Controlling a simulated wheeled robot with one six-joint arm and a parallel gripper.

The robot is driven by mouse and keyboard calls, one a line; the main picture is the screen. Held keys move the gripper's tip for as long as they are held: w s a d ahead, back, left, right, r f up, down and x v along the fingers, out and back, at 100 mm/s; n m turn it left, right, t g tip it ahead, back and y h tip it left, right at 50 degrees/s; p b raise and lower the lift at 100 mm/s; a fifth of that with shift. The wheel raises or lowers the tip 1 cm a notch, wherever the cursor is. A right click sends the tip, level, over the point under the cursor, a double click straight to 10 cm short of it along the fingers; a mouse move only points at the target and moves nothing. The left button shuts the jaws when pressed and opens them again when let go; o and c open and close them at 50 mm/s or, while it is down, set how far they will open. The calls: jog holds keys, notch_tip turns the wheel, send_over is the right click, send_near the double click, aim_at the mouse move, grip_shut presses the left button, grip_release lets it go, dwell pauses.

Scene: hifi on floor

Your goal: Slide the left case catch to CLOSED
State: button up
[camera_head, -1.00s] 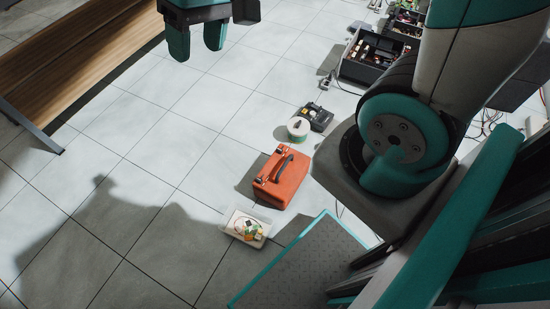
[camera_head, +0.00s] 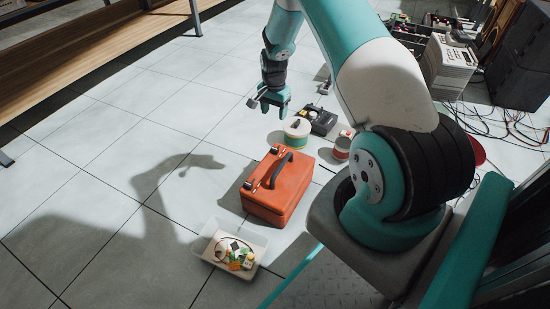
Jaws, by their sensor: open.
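A white tray of small coloured parts (camera_head: 232,250) lies in front of the case. A round white-and-green tin (camera_head: 297,131), a smaller tin (camera_head: 342,148) and a black device (camera_head: 316,120) stand behind it. A wooden bench (camera_head: 90,50) is at upper left. The floor left of the case is clear.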

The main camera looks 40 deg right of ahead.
aim_at(275, 149)
notch_tip(275, 149, down, 18)
jog(key=b, duration=0.8)
jog(key=shift+d+r+b, duration=0.1)
jog(key=shift+r+b, duration=0.1)
jog(key=shift+b, duration=0.1)
